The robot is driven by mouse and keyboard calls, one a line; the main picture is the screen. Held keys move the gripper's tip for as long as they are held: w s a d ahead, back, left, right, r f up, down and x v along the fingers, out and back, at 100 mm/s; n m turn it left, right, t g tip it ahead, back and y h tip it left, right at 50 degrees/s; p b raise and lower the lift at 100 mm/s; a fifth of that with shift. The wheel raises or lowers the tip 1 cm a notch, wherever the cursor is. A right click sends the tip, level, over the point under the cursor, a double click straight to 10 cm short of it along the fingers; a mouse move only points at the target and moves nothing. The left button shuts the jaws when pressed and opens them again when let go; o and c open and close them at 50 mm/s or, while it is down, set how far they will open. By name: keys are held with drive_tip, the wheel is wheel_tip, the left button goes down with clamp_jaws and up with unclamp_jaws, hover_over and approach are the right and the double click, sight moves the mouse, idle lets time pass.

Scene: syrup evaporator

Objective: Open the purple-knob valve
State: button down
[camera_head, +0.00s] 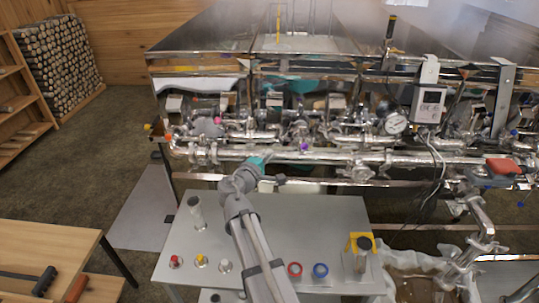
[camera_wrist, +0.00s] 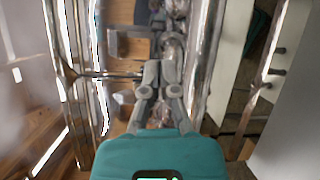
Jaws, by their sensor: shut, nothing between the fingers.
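The purple knob (camera_head: 304,147) shows in the head view as a small spot on the shiny metal pipework in front of the evaporator. Its open or closed position is too small to tell. My gripper (camera_wrist: 160,72) is shut and empty in the wrist view, its two grey fingertips together in front of metal pipes. In the head view its teal body (camera_head: 257,161) is by the front pipe, to the left of the purple knob and a little lower. The fingers are hard to make out there.
Pipes, other small valves and a round gauge (camera_head: 395,123) crowd the evaporator front. A red-handled valve (camera_head: 503,166) is at right. Below my arm, a grey table (camera_head: 335,219) holds several small coloured parts. A wooden table (camera_head: 50,245) is at left.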

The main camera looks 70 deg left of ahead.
sight(304, 138)
drive_tip(key=x, duration=0.8)
drive_tip(key=shift+w+a+f, duration=0.1)
drive_tip(key=shift+w+a, duration=0.2)
drive_tip(key=d, duration=0.3)
drive_tip(key=shift+w+d+r, duration=0.1)
drive_tip(key=shift+w+r, duration=0.2)
drive_tip(key=shift+w, duration=0.1)
drive_tip(key=shift+w+d, duration=0.25)
drive_tip(key=shift+d, duration=0.15)
drive_tip(key=shift+w+d, duration=0.75)
drive_tip(key=shift+d, duration=0.05)
drive_tip(key=shift+a, duration=0.15)
